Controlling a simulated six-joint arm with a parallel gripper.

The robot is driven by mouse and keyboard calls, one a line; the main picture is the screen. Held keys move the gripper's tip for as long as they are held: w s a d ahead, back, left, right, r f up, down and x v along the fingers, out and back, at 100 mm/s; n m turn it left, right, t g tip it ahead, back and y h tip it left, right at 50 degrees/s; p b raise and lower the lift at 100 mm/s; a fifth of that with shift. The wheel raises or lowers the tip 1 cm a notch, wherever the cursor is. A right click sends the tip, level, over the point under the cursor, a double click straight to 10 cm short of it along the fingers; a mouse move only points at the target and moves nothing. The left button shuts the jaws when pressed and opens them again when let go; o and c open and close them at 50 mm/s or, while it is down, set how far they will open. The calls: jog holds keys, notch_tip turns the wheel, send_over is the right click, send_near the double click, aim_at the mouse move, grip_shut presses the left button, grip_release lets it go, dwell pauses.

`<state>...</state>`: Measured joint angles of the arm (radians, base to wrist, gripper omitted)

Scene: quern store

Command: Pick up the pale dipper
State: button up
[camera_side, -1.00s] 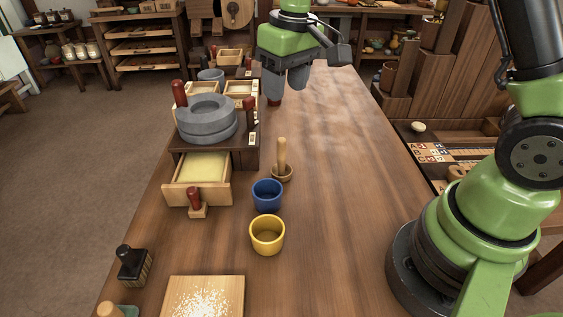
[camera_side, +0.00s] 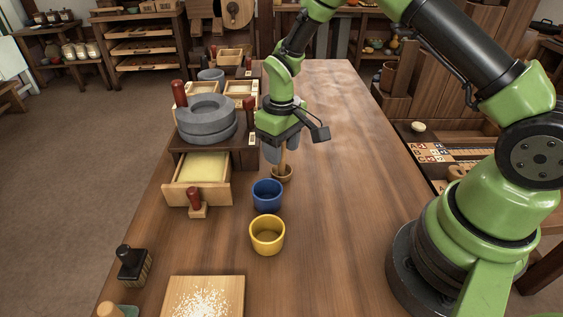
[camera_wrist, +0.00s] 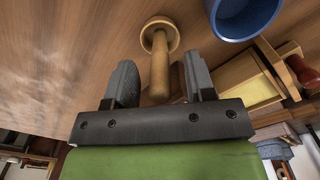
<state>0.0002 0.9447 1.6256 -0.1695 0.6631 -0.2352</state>
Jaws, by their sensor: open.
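The pale dipper (camera_side: 282,172) stands upright on the table, its wooden handle rising from a small round brown bowl. My gripper (camera_side: 284,158) is over it in the side view and hides the top of the handle. In the wrist view the dipper's handle (camera_wrist: 160,68) lies between the two grey fingers of my gripper (camera_wrist: 160,82), with gaps on both sides. My gripper is open and holds nothing.
A blue cup (camera_side: 267,196) stands close in front of the dipper, with a yellow cup (camera_side: 267,236) nearer. A quern (camera_side: 207,122) sits on a wooden stand with an open drawer (camera_side: 197,196) at left. The table (camera_side: 350,200) is clear to the right.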

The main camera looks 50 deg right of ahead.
jog(key=shift+f, duration=0.55)
grip_shut()
jog(key=shift+r, duration=0.1)
